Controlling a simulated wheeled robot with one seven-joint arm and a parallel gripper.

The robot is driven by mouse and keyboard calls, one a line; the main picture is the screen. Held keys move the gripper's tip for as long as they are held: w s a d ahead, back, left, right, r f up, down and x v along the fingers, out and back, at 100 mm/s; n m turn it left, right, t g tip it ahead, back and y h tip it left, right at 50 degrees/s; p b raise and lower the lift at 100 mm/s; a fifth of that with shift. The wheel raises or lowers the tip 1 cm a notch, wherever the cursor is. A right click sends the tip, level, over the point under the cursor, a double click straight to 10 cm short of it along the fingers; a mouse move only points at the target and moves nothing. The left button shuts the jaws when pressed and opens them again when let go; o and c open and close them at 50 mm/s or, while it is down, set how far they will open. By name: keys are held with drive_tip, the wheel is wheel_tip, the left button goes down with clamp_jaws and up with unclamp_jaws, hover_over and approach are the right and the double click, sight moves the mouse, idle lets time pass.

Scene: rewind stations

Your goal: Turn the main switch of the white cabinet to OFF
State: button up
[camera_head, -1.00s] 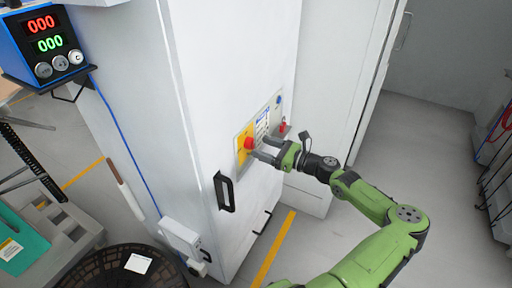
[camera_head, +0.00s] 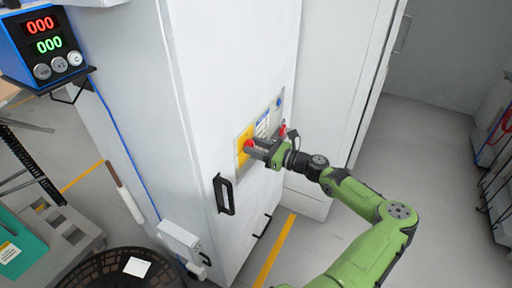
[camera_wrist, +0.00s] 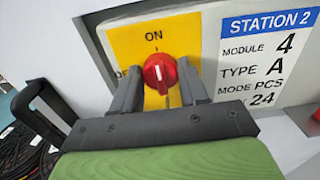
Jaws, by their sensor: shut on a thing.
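The white cabinet (camera_head: 228,85) stands in the middle of the head view, with a panel on its front. The red main switch (camera_wrist: 160,73) sits on a yellow plate (camera_wrist: 128,42) marked ON above it; a second label at its left is mostly hidden by a finger. The white mark on the knob points up, towards ON. My gripper (camera_wrist: 160,88) has one finger on each side of the red knob and is shut on it. The gripper (camera_head: 250,149) covers most of the knob in the head view.
A station label (camera_wrist: 268,60) reads STATION 2 to the right of the switch. A black door handle (camera_head: 223,194) sticks out below the panel. A blue counter box (camera_head: 45,45) is at the upper left. Clear floor (camera_head: 420,160) lies to the right.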

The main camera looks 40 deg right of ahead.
drive_tip(key=n+p, duration=0.1)
drive_tip(key=n, duration=0.3)
drive_tip(key=shift+p, duration=0.35)
drive_tip(key=n, duration=0.4)
drive_tip(key=shift+a+f+n, duration=0.1)
drive_tip(key=shift+n, duration=0.2)
drive_tip(key=shift+a+f+n+b, duration=0.1)
drive_tip(key=shift+n+b, duration=0.7)
drive_tip(key=shift+n, duration=1.5)
drive_tip(key=shift+f+n+b, duration=0.1)
drive_tip(key=shift+n+b, duration=0.65)
drive_tip(key=shift+n, duration=1.55)
drive_tip(key=o, duration=1)
drive_tip(key=shift+s, duration=0.1)
drive_tip(key=shift+o, duration=0.3)
